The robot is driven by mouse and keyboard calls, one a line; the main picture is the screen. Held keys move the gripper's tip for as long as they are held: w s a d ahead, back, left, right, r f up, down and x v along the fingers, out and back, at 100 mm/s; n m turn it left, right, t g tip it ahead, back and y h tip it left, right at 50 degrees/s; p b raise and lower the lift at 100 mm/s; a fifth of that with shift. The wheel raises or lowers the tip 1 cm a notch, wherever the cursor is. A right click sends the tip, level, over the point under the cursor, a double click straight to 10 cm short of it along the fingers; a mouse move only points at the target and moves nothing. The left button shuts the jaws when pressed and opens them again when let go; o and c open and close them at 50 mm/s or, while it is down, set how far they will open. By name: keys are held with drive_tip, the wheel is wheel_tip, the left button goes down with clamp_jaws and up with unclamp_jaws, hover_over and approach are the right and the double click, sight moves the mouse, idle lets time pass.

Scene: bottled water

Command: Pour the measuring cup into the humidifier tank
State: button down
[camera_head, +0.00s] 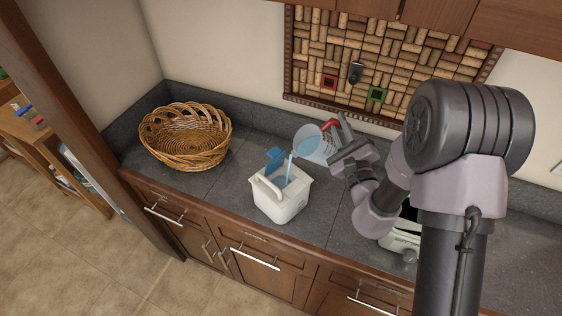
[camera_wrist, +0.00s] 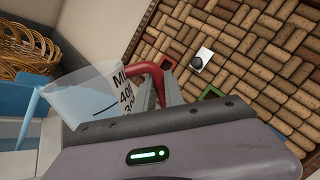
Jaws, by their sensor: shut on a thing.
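The clear measuring cup (camera_head: 311,146) with a red handle is tilted left above the humidifier tank (camera_head: 281,202), and a stream of blue water runs from its lip into the tank's opening. The tank is white with a carrying handle and a raised blue lid (camera_head: 274,156), and stands on the counter. My gripper (camera_head: 343,132) is shut on the cup's red handle. In the wrist view the cup (camera_wrist: 92,95) shows black markings and its red handle (camera_wrist: 150,72) between the fingers. The water level inside the tank cannot be made out.
A wicker basket (camera_head: 186,138) stands on the grey counter (camera_head: 225,180) to the left of the tank. A cork board (camera_head: 390,60) hangs on the wall behind. A pale appliance (camera_head: 402,238) is partly hidden behind my arm at the right.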

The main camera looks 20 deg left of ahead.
sight(332, 121)
drive_tip(key=shift+s+a+r+n+y, duration=0.25)
drive_tip(key=shift+a+r+n, duration=0.1)
drive_tip(key=shift+r+n, duration=0.25)
drive_tip(key=shift+s+a+r+n+y, duration=0.15)
drive_tip(key=shift+s+a+r+n, duration=0.15)
drive_tip(key=shift+r+n, duration=0.35)
drive_tip(key=shift+s+a+r+n+y, duration=0.25)
drive_tip(key=shift+a+r+n, duration=0.15)
drive_tip(key=shift+n, duration=0.35)
idle(2.6)
drive_tip(key=f+m, duration=0.1)
drive_tip(key=w+d+f+m+h, duration=0.1)
drive_tip(key=m, duration=0.1)
drive_tip(key=d+f+m, duration=0.1)
drive_tip(key=f, duration=0.1)
drive_tip(key=shift+w+d+f+m+h, duration=0.1)
drive_tip(key=shift+w+d+m+h, duration=0.15)
drive_tip(key=shift+w+m, duration=0.1)
drive_tip(key=shift+w+d+f+m, duration=0.2)
drive_tip(key=shift+w+f+m, duration=0.05)
drive_tip(key=shift+w, duration=0.15)
drive_tip(key=shift+d+f+m, duration=0.2)
drive_tip(key=shift+f+m, duration=0.1)
drive_tip(key=shift+m, duration=0.1)
drive_tip(key=w+d+f+m+g+h, duration=0.1)
drive_tip(key=w+d+f+m, duration=0.3)
drive_tip(key=f+m, duration=0.3)
drive_tip(key=shift+d+f+m+p, duration=0.35)
drive_tip(key=shift+d+f, duration=0.2)
drive_tip(key=shift+f, duration=0.45)
